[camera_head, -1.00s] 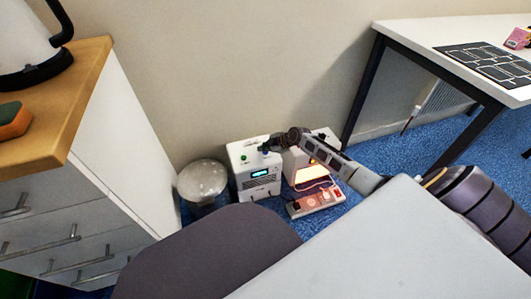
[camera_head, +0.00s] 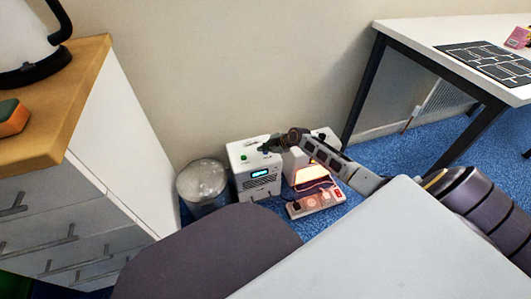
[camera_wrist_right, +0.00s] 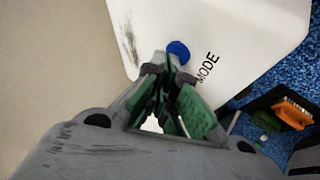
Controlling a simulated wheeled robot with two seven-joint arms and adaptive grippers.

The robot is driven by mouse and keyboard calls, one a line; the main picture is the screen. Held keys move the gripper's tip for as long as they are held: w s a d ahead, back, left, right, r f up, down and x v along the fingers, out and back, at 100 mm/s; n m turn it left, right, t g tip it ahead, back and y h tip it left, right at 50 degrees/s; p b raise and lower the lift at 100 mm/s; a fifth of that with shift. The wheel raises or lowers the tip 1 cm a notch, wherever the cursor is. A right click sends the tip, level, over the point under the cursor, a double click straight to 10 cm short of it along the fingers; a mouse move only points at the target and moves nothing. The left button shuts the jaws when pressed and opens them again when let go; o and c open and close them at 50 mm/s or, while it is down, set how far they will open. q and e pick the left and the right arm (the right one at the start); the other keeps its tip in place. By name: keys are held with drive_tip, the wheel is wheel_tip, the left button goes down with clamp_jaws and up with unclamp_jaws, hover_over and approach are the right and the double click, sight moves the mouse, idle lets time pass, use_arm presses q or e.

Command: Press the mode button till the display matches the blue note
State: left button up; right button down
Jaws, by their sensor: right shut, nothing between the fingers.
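A white box-shaped device (camera_head: 246,184) stands on the floor by the wall, with a small lit cyan display (camera_head: 260,173) on its front; its text is too small to read. A green button or lamp (camera_head: 243,157) shows on the device. In the right wrist view, a blue button (camera_wrist_right: 178,50) sits on a white face beside the printed word MODE (camera_wrist_right: 207,67). My right gripper (camera_wrist_right: 173,70) is shut and empty, its fingertips right at the blue button; I cannot tell whether they touch it. It also shows over the device (camera_head: 266,149) in the head view. I cannot make out a blue note. My left gripper is out of view.
A round bin (camera_head: 203,187) stands left of the device. A second white unit with a glowing opening (camera_head: 327,164) and a power strip (camera_head: 316,203) with a cable are to its right. A drawer cabinet (camera_head: 120,150) and a table (camera_head: 400,30) flank the floor area.

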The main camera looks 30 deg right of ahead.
sight(264, 153)
drive_tip(key=shift+f, duration=0.15)
idle(0.5)
drive_tip(key=shift+r+p, duration=0.45)
drive_tip(key=shift+r, duration=0.35)
drive_tip(key=shift+r, duration=0.2)
drive_tip(key=shift+r+p, duration=1.75)
drive_tip(key=shift+r, duration=0.6)
